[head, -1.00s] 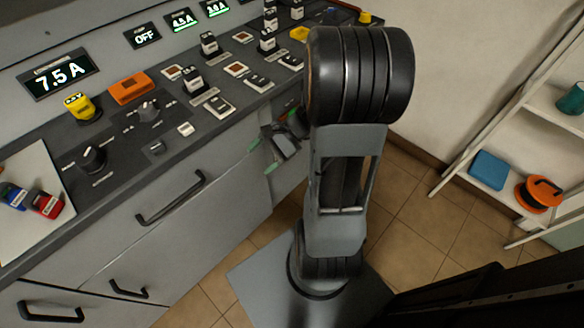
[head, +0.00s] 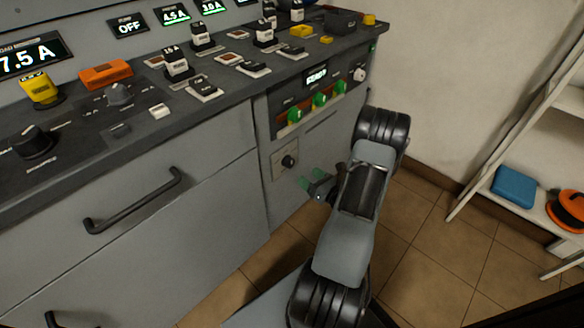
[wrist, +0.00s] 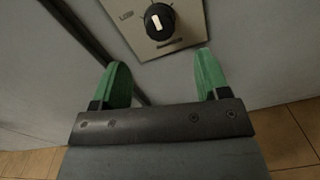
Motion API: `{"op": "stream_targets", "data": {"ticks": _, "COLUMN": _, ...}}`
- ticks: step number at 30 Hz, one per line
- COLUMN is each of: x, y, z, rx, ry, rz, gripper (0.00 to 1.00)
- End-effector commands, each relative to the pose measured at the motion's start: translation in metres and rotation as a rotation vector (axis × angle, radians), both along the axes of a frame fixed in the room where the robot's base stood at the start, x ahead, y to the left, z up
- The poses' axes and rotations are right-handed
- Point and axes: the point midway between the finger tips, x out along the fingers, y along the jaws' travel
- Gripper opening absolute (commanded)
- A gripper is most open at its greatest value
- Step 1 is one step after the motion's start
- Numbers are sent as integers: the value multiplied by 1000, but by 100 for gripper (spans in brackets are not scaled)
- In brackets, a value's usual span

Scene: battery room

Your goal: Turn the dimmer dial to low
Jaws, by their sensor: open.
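The dimmer dial (head: 289,161) is a round black knob on a small beige plate low on the grey cabinet front. In the wrist view the dial (wrist: 159,22) has a white pointer bar standing about upright. A label that looks like "LOW" is at its upper left; the text under it is too small to read surely. My gripper (head: 314,182) is open and empty, with green fingers, just in front of and slightly below the plate. In the wrist view my gripper (wrist: 162,82) has its fingers apart, with the dial beyond and between them, not touched.
Above the plate is a panel with green levers (head: 320,99) and a lit display (head: 316,75). The counter holds several switches and another black knob (head: 34,141). A drawer handle (head: 133,203) sticks out at left. White shelves (head: 520,140) stand at right. Tiled floor lies between.

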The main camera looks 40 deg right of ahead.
Motion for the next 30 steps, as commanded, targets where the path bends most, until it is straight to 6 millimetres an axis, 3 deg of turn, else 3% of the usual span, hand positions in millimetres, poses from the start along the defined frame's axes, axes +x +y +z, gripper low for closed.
{"op": "stream_targets", "data": {"ticks": 6, "x": 43, "y": 8, "z": -2, "rx": -2, "ry": -1, "rz": 6, "gripper": 69}}
{"op": "stream_targets", "data": {"ticks": 15, "x": 79, "y": 13, "z": -1, "rx": -2, "ry": 0, "rz": 4, "gripper": 69}}
{"op": "stream_targets", "data": {"ticks": 30, "x": 89, "y": 14, "z": 0, "rx": -1, "ry": 0, "rz": 2, "gripper": 68}}
